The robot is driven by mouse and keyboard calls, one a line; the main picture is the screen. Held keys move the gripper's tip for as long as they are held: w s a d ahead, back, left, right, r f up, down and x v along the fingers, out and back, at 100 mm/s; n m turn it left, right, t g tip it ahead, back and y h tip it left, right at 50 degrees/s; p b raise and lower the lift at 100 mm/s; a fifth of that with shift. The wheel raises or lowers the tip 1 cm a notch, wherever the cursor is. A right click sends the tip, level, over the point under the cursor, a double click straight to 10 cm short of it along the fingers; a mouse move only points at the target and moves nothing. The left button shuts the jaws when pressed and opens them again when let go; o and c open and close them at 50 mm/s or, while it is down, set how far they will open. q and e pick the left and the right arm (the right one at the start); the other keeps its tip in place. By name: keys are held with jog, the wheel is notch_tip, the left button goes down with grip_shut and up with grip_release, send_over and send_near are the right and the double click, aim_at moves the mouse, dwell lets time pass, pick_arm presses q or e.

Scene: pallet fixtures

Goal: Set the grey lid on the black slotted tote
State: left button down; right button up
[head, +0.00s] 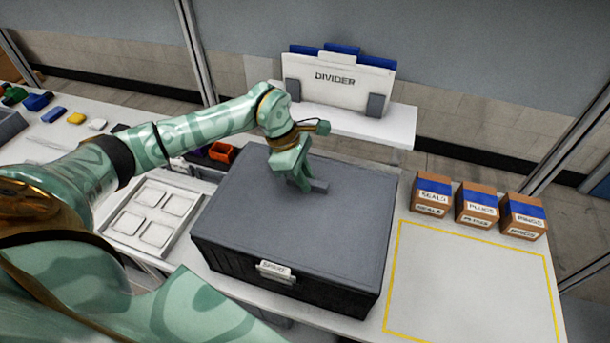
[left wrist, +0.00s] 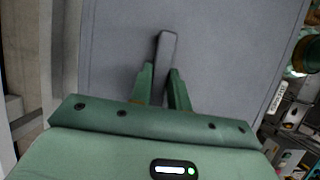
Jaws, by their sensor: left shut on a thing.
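The grey lid (head: 335,225) lies over the top of the black slotted tote (head: 325,287), and its edges look close to lined up with the tote's walls. A raised bar handle (head: 319,186) stands near the lid's middle. My left gripper (head: 305,187) is shut on this handle from above. In the left wrist view the two green fingers (left wrist: 165,85) close on either side of the lid handle (left wrist: 167,48), with the grey lid (left wrist: 225,50) flat below. Whether the lid rests fully on the rim all round cannot be told. My right gripper is not in view.
A yellow-outlined area (head: 470,285) on the table at right is empty. Several small labelled boxes (head: 475,207) stand behind it. A white tray (head: 150,215) lies left of the tote. A shelf (head: 380,125) with a "DIVIDER" panel (head: 340,82) stands behind.

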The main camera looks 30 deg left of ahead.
pick_arm(q)
jog(key=shift+f, duration=0.3)
jog(key=c, duration=1.3)
grip_release()
jog(key=shift+o, duration=0.2)
jog(key=v, duration=1.6)
jog(key=shift+a+b, duration=0.2)
jog(key=shift+b, duration=0.1)
